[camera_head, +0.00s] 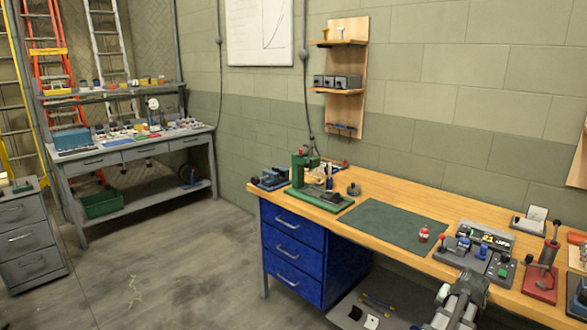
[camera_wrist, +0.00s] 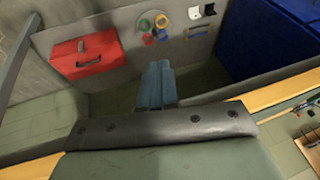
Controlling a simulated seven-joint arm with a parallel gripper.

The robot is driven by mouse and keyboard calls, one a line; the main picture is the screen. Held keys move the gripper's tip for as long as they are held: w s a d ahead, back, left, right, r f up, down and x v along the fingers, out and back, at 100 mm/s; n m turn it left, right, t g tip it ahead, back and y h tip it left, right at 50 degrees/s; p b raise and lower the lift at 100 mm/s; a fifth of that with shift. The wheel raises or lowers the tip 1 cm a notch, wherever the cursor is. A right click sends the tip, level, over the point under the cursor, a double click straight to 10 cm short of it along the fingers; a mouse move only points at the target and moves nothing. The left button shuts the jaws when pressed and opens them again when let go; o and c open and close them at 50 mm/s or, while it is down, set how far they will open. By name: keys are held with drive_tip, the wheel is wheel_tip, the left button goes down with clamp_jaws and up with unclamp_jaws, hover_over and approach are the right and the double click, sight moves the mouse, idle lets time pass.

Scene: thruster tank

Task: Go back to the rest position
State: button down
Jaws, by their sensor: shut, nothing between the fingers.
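My gripper (camera_wrist: 157,68) shows in the wrist view with its two blue-grey fingers together and nothing between them. It points toward the grey lower shelf under the wooden workbench, with the bench edge (camera_wrist: 268,100) to the right. In the head view, grey links of my arm stand at the bottom right, in front of the bench (camera_head: 390,208). The fingers cannot be made out there.
Blue drawers (camera_head: 290,245) stand below. A red toolbox (camera_wrist: 88,53) lies on the lower shelf. Floor at left is clear.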

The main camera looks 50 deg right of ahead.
drive_tip(key=w+a+f+n+g+y, duration=0.2)
drive_tip(key=w+a+f+n+y, duration=0.1)
drive_tip(key=w+a+f, duration=0.9)
drive_tip(key=w+a+f+n+g+y, duration=0.25)
drive_tip(key=w+a+f, duration=0.55)
drive_tip(key=a+f, duration=0.8)
drive_tip(key=s+a+f+n+g, duration=0.1)
drive_tip(key=s+a+f+n, duration=0.1)
drive_tip(key=a, duration=1)
drive_tip(key=s+a+f+n+g+h, duration=0.1)
drive_tip(key=a+f+n, duration=0.4)
drive_tip(key=a, duration=0.8)
drive_tip(key=s+a+f+n+g, duration=0.3)
drive_tip(key=a+f+n, duration=0.1)
drive_tip(key=a, duration=0.9)
drive_tip(key=shift+s+f+n, duration=0.15)
drive_tip(key=shift+n, duration=0.3)
